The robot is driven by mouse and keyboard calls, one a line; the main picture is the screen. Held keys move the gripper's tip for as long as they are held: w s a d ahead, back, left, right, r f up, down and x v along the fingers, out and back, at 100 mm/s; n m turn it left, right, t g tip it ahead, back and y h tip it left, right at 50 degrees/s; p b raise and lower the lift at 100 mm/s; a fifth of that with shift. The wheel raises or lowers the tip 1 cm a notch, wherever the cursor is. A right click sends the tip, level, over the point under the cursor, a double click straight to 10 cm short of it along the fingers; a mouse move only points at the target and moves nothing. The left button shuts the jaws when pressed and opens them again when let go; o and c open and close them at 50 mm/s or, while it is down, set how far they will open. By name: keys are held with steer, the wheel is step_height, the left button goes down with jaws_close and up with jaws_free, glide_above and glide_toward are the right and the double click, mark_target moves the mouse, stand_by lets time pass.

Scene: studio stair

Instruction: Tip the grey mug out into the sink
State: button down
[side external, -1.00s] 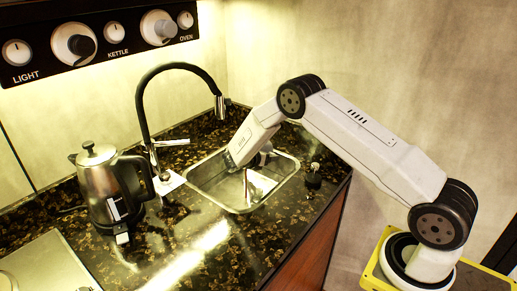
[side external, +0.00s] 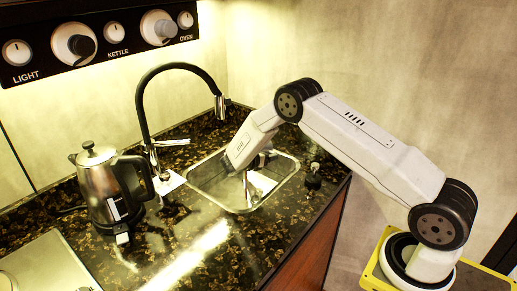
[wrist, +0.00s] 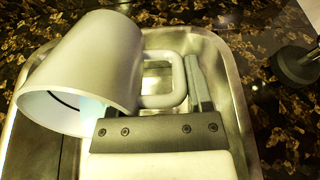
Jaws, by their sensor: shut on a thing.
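The grey mug (wrist: 95,62) shows large in the wrist view, lying over on its side with its open mouth facing the lower left. Its handle (wrist: 178,72) points right, towards my gripper fingers. My gripper (wrist: 158,100) is shut on the mug at the handle side; one finger shows right of the handle and the other is mostly hidden. In the side view my gripper (side external: 243,168) reaches down over the steel sink (side external: 205,193), and the mug cannot be made out clearly there. The sink rim also shows in the wrist view (wrist: 222,60). Any contents are not visible.
A black hose tap (side external: 141,105) stands behind and left of the sink. A steel kettle (side external: 100,190) stands on the dark speckled counter (side external: 190,245) further left. A small black fitting (side external: 313,177) stands right of the sink and shows in the wrist view (wrist: 295,66).

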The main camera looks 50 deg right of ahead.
steer(key=shift+a+r+h+p, duration=0.4)
steer(key=shift+a+h, duration=0.3)
steer(key=shift+h, duration=0.1)
stand_by(0.8)
steer(key=shift+w+a+r+h+p, duration=0.15)
steer(key=shift+h+p, duration=0.1)
steer(key=shift+h, duration=0.2)
steer(key=shift+s+a+r+h+p, duration=0.1)
steer(key=shift+r+h+p, duration=0.1)
steer(key=shift+h, duration=0.25)
stand_by(0.7)
steer(key=y, duration=0.1)
steer(key=d+f+y, duration=0.1)
steer(key=y, duration=0.1)
steer(key=shift+d+f, duration=0.15)
steer(key=shift+d, duration=0.15)
steer(key=shift+d+f+y, duration=0.1)
steer(key=shift+d+y, duration=0.1)
steer(key=shift+y, duration=0.1)
stand_by(0.3)
